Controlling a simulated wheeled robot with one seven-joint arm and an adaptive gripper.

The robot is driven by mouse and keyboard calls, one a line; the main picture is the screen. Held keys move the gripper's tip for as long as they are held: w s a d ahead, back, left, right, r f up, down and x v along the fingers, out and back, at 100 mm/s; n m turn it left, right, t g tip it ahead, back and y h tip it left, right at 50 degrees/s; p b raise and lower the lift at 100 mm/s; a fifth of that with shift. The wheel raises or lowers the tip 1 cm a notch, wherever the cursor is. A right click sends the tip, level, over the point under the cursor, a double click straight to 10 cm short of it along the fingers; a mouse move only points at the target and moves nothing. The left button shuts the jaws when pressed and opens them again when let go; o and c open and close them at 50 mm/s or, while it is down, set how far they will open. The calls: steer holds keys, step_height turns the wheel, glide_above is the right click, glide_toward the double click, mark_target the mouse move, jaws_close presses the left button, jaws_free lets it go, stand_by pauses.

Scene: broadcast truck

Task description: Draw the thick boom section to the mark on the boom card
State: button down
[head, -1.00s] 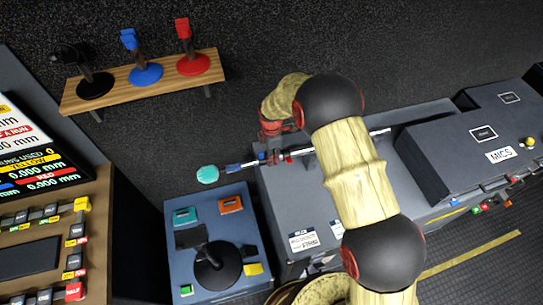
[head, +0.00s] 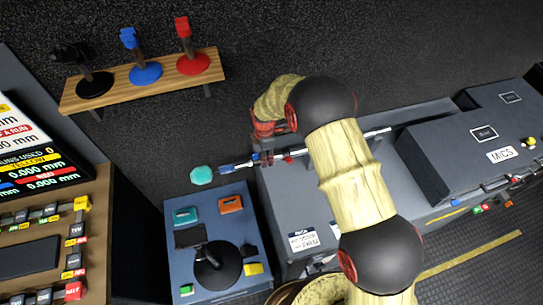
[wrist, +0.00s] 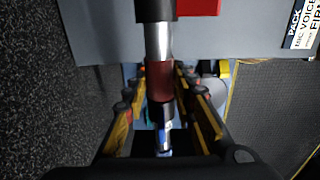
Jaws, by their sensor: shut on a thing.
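The boom pole lies along the top of the grey case, its silver tube (head: 376,133) showing to the right of my arm. Its left end carries a blue and dark section (head: 236,166) with a teal foam tip (head: 201,175) past the case's left edge. My gripper (head: 263,152) is at the pole near that edge. In the wrist view my gripper (wrist: 160,120) has a finger on each side of the pole and is shut on its dark red collar (wrist: 159,80), with a silver tube (wrist: 158,42) beyond it. The boom card is not clearly identifiable.
A blue box (head: 184,214) with a black round stand (head: 214,268) and small coloured blocks stands below the foam tip. The wooden shelf (head: 118,98) holds several stands. Dark cases labelled MICS (head: 455,163) sit at right. A control desk (head: 85,225) is at left.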

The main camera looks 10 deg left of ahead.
steer(key=s+a, duration=0.3)
steer(key=a, duration=0.4)
steer(key=shift+s+a+b, duration=0.3)
steer(key=shift+a+b, duration=0.05)
steer(key=shift+b, duration=0.05)
steer(key=c, duration=1.5)
jaws_free()
steer(key=shift+o, duration=0.2)
step_height(320, 180, up, 12)
